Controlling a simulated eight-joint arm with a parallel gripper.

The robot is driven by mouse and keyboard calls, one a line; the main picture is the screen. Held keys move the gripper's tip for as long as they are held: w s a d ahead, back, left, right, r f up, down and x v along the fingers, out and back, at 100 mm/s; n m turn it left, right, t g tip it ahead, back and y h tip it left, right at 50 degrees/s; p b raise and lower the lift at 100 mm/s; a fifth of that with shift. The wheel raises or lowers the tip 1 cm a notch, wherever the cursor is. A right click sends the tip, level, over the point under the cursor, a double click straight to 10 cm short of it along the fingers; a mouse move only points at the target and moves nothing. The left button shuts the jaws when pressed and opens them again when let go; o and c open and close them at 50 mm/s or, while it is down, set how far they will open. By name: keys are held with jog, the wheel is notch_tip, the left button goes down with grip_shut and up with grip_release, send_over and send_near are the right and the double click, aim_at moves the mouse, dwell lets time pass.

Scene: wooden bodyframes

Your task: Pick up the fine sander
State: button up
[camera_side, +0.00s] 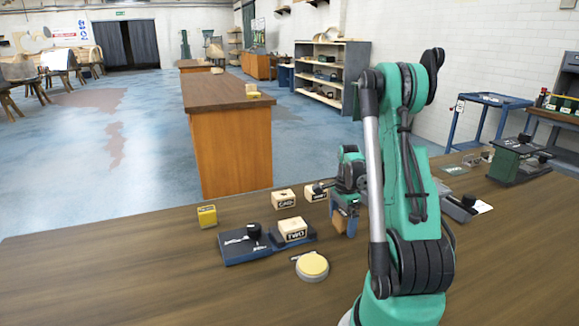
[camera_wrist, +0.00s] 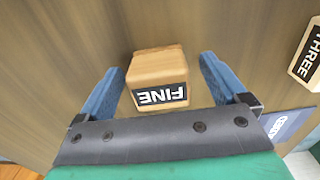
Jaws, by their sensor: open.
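The fine sander is a light wooden block with a black label reading FINE (camera_wrist: 161,75). In the wrist view it lies between the two blue fingers of my gripper (camera_wrist: 162,64), with a gap on each side. The label reads upside down there. In the side view my gripper (camera_side: 346,222) points down at the table, right of the other blocks. A tan block shape shows at its fingers, but its label cannot be read there. My gripper is open.
A block marked TWO (camera_side: 292,229) sits on a dark blue holder (camera_side: 245,251). Two more wooden blocks (camera_side: 284,199) stand behind it. A block marked THREE (camera_wrist: 308,55) is at the wrist view's right edge. A round yellow disc (camera_side: 312,266) and a yellow box (camera_side: 207,216) lie nearby.

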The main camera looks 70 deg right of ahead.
aim_at(343, 213)
grip_shut()
dwell(0.3)
jog(key=shift+r, duration=0.1)
notch_tip(343, 213, up, 20)
dwell(0.5)
